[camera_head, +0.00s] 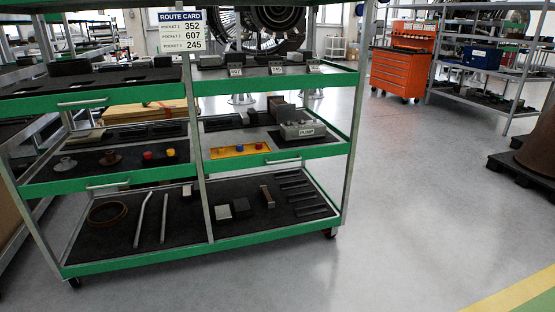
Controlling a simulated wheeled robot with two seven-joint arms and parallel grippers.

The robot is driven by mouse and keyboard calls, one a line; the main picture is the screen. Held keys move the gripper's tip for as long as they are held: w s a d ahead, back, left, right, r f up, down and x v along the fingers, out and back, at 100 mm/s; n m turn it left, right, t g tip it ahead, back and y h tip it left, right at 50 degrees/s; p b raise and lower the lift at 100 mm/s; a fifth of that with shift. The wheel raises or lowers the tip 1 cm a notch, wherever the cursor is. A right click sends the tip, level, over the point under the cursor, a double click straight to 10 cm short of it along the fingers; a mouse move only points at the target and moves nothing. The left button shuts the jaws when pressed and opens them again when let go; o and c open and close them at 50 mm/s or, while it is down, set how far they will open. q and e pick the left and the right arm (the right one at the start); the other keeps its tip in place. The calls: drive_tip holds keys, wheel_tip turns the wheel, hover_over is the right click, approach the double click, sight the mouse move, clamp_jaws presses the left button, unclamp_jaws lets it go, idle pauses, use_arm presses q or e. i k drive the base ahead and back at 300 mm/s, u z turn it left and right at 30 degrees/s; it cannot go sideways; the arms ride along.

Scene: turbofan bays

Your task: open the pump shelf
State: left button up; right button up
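A green-edged metal shelf cart (270,161) with three levels stands at the left and centre. On the right half of its middle level sits a grey block (302,131) with a label that seems to read PUMP. That middle right shelf has a green front edge with a silver bar handle (283,162). The shelf seems pushed in, level with the cart's front. A yellow tray (240,151) with a blue and an orange knob lies on the same shelf. Neither of my grippers is in view.
A route card (181,31) hangs at the top of the cart. Other bar handles are on the upper left (82,103) and middle left (108,184) shelves. An orange tool cabinet (400,72) and a grey rack (485,100) stand behind. The floor (410,215) at right is clear.

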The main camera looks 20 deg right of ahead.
sight(228, 131)
drive_tip(key=z, duration=0.45)
drive_tip(key=i, duration=0.85)
drive_tip(key=z, duration=0.4)
drive_tip(key=i, duration=1.6)
drive_tip(key=u, duration=0.75)
drive_tip(key=i, duration=0.7)
drive_tip(key=u, duration=0.05)
